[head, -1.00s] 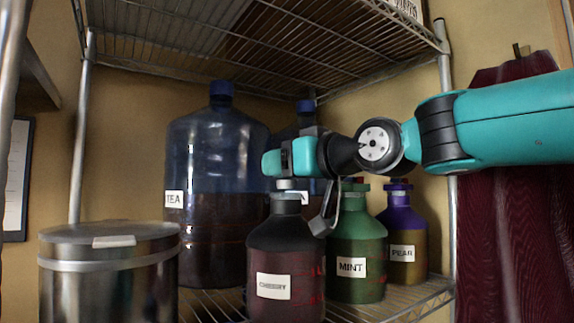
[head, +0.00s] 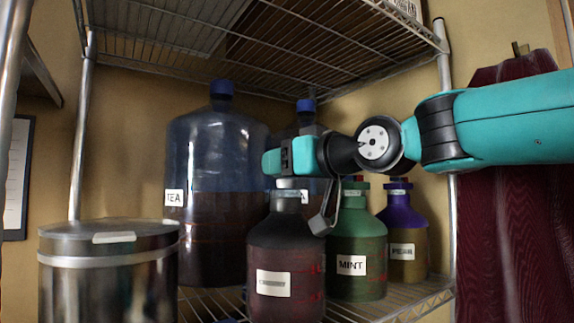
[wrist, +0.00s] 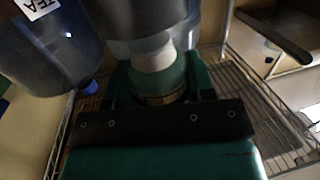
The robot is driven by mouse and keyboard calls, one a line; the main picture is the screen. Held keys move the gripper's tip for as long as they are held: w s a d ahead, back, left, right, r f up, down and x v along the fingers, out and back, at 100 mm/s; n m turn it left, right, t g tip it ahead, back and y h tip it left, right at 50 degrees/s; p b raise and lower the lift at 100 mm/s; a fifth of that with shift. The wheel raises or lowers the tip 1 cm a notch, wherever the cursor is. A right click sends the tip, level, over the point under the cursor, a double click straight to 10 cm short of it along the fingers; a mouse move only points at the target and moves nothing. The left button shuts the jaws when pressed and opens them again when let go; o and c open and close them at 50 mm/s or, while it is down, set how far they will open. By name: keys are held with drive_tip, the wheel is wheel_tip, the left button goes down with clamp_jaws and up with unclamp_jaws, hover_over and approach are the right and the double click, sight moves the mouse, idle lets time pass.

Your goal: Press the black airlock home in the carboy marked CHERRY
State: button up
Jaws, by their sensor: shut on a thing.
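The carboy marked CHERRY (head: 285,258) stands upright at the front of the wire shelf, dark with a grey neck and a white label. My teal gripper (head: 288,170) is right above its mouth, shut on a small piece that I take to be the black airlock. The fingers hide most of that piece, so I cannot tell how deep it sits in the neck. The wrist view appears upside down; in it my gripper (wrist: 157,95) is in front of a pale neck-like part (wrist: 154,58), below a dark carboy body.
The green MINT carboy (head: 358,270) stands close on the right, with the purple PEAR carboy (head: 403,240) behind it. A large blue TEA carboy (head: 215,150) stands behind on the left. A metal bin (head: 108,275) is at the front left. A wire shelf (head: 270,50) hangs overhead.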

drive_tip(key=shift+f+b, duration=1.15)
drive_tip(key=shift+b, duration=0.35)
idle(2.6)
drive_tip(key=shift+r, duration=0.2)
idle(0.4)
drive_tip(key=o, duration=1)
drive_tip(key=shift+o, duration=0.2)
